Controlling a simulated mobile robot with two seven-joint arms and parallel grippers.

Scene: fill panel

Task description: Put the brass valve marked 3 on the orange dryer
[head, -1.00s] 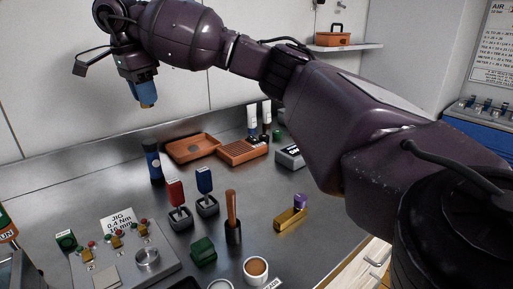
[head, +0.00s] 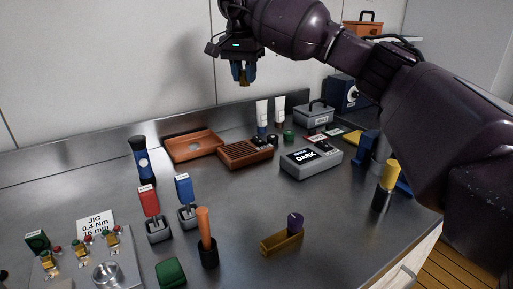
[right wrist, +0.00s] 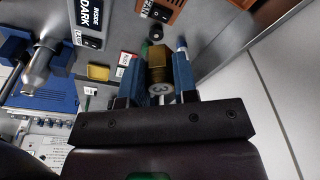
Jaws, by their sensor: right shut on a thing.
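My right gripper (head: 243,74) is shut on a small brass valve (head: 244,80), high above the back of the bench. In the right wrist view the valve (right wrist: 160,74) sits between the blue fingers, its round end marked 3 facing the camera. An orange slatted box (head: 246,153), which looks like the dryer, lies on the bench below the gripper. It also seems to show at the top of the right wrist view (right wrist: 160,12). An orange tray (head: 193,146) lies to its left. My left gripper is out of view.
White tubes (head: 262,112) stand behind the orange box. A grey box marked DARK (head: 311,161) is to its right.

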